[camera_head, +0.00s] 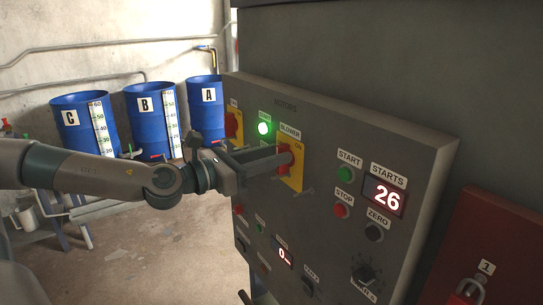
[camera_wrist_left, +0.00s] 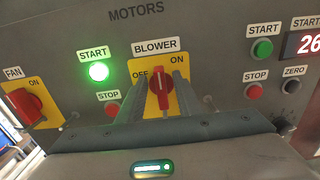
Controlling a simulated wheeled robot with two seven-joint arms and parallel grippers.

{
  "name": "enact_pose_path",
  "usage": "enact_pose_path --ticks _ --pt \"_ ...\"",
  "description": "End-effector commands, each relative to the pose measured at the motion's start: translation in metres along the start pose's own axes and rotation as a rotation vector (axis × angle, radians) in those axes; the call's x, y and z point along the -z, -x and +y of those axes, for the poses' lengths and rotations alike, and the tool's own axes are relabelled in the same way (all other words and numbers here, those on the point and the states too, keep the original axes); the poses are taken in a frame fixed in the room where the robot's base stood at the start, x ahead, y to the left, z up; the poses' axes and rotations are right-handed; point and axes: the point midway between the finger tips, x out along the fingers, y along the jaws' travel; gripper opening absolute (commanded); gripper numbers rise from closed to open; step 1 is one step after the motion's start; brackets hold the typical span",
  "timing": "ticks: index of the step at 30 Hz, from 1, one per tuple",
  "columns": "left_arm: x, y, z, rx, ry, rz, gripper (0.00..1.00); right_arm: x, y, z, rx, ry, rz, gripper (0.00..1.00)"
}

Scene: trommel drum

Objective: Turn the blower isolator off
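The blower isolator is a red rotary handle on a yellow plate (camera_head: 296,179), under the BLOWER label on the grey panel. In the left wrist view, its red handle (camera_wrist_left: 163,88) stands about upright, between the OFF label at left and the ON label at right. My left gripper (camera_head: 284,159) reaches it from the left. In the left wrist view, the gripper's fingers (camera_wrist_left: 164,92) are apart, one on each side of the handle. I cannot tell whether they touch it. The fingers hide part of the plate. My right gripper is not in view.
A lit green START button (camera_wrist_left: 99,71) and a red STOP button (camera_wrist_left: 112,110) sit left of the isolator. The fan isolator (camera_wrist_left: 25,105) is further left. A STARTS display (camera_head: 385,196) reads 26. Blue drums (camera_head: 150,122) stand behind. A red padlocked box (camera_head: 490,240) is at lower right.

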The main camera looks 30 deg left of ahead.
Motion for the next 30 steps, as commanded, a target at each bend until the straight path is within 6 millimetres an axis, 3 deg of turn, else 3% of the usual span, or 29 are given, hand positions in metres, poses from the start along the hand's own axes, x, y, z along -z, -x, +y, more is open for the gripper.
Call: enact_pose_path --ticks 2,6,20,30 --pt "0.000 0.000 0.000 0.000 0.000 0.000 0.32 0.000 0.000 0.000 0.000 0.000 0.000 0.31" --pt "0.000 0.000 0.000 0.000 0.000 0.000 0.00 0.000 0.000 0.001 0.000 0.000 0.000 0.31" --pt "0.000 0.000 0.001 -0.001 0.042 -0.003 0.00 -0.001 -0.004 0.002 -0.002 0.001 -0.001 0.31" --pt "0.001 0.000 0.005 0.000 0.235 -0.004 0.00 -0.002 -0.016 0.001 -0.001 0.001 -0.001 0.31"
